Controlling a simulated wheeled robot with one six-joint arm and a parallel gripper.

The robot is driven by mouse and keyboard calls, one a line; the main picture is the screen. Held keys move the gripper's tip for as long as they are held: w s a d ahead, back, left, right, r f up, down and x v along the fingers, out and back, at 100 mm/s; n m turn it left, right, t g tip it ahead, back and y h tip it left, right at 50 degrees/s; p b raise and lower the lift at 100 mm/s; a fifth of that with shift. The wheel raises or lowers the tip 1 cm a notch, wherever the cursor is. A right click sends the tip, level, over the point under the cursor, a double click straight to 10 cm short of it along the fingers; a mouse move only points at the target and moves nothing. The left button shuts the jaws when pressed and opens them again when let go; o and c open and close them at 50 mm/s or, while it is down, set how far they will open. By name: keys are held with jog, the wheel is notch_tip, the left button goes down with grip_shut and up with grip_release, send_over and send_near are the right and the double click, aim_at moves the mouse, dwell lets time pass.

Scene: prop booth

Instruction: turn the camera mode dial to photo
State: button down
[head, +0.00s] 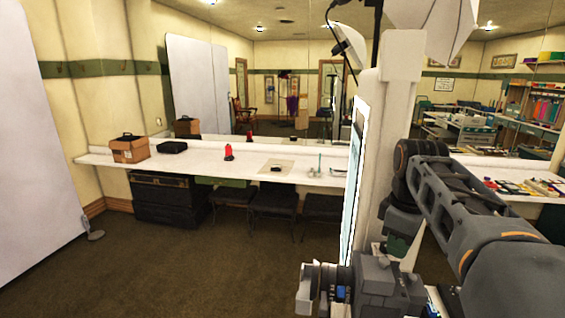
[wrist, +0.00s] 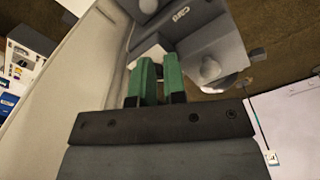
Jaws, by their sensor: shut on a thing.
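The grey camera (head: 375,283) is low in the head view, right of centre, with its lens at the left; its lettered grey body (wrist: 200,38) fills the upper middle of the wrist view. My gripper (wrist: 160,62) has two green fingers close together against the camera, shut on the mode dial. The dial is mostly hidden by the fingertips, and its setting cannot be read. In the head view my arm reaches in from the right and bends down, with my gripper (head: 398,243) just above the camera. A rounded pale knob (wrist: 210,70) sits right of the fingers.
A tall white booth column (head: 393,95) with a lit panel (head: 353,185) rises directly behind the camera. A long white counter (head: 200,162) runs along the mirrored back wall, with a brown box (head: 130,149) and a red item (head: 228,152).

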jog(key=shift+s+f+g, duration=0.2)
jog(key=shift+f+g, duration=0.1)
jog(key=shift+f, duration=0.35)
notch_tip(320, 180, up, 6)
jog(key=p, duration=0.4)
jog(key=shift+r+p, duration=0.25)
jog(key=shift+p, duration=0.15)
